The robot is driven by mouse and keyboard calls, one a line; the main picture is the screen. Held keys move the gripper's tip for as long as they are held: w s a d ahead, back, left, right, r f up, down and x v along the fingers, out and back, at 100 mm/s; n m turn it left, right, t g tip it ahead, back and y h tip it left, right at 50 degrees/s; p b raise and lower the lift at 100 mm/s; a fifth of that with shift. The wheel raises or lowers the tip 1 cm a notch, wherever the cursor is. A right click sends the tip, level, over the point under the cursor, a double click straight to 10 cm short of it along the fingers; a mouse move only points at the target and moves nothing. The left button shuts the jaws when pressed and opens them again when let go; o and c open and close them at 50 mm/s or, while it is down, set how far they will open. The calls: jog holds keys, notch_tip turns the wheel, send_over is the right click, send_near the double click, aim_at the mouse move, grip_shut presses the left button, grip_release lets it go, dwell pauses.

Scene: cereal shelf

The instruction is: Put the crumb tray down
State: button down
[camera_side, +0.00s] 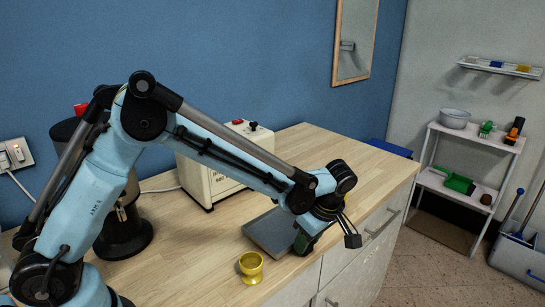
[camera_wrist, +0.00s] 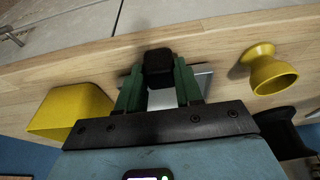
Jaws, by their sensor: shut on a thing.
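The crumb tray (camera_side: 268,232) is a flat grey slab, seen in the side view close over the counter, left of my gripper (camera_side: 306,240). I cannot tell whether its underside touches the wood. In the wrist view, the green fingers of my gripper (camera_wrist: 159,70) are shut on a black block at the tray's near end, which looks like its handle. Part of the silvery crumb tray (camera_wrist: 164,98) shows between and beside the fingers. The arm's wrist hides part of the tray's right end in the side view.
A yellow egg cup (camera_side: 251,267) stands on the wooden counter (camera_side: 345,160) near its front edge, close to the tray. A yellow box (camera_wrist: 70,112) shows at left in the wrist view. A cream appliance (camera_side: 212,180) stands behind. Drawers (camera_side: 375,240) lie below the counter edge.

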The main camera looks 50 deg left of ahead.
aim_at(268, 224)
jog(key=a, duration=1.2)
jog(key=shift+a+f, duration=0.1)
jog(key=c, duration=0.7)
grip_release()
jog(key=shift+f, duration=0.15)
jog(key=shift+c, duration=0.2)
